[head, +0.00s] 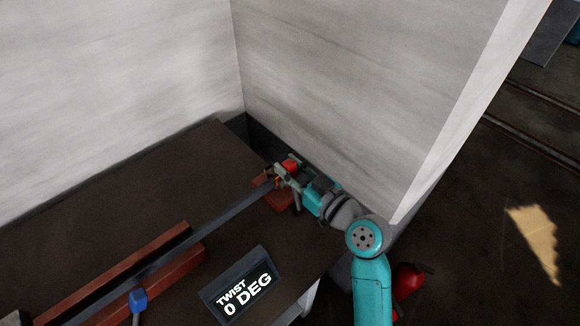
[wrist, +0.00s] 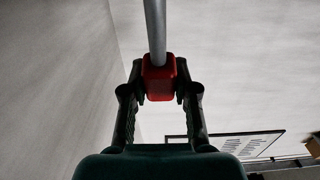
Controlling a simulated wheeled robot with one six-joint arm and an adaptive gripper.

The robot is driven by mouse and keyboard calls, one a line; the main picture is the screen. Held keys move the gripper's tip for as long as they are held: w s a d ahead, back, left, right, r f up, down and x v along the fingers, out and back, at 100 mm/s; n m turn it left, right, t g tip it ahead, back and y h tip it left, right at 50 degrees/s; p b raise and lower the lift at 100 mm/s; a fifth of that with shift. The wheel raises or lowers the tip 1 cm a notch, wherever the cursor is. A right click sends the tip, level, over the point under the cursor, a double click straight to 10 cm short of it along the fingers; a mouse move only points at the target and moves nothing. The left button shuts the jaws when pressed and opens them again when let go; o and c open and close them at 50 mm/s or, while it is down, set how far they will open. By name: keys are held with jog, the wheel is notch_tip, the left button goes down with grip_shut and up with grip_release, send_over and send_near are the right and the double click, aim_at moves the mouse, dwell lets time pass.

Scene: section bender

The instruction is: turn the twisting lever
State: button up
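The twisting lever shows in the wrist view as a grey rod with a red block-shaped grip (wrist: 158,78) at its near end. My gripper (wrist: 160,80) has its two dark fingers on either side of this red grip, with the tips against its sides. In the head view my gripper (head: 284,172) is at the far right end of the bench, and the red grip (head: 291,165) shows between its fingers. The rod is mostly hidden there by my arm and the gripper. A display (head: 242,289) on the bench reads "TWIST 0 DEG".
A long dark bar (head: 205,225) runs across the dark bench (head: 140,190) to the lever's end, with red-brown blocks (head: 165,270) along it. A blue-knobbed handle (head: 138,299) stands at the front left. Pale walls (head: 330,90) stand close behind and right of my gripper.

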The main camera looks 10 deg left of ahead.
grip_shut()
jog(key=shift+a, duration=0.1)
jog(key=o, duration=0.9)
grip_release()
jog(key=shift+c, duration=0.2)
jog(key=v, duration=1.2)
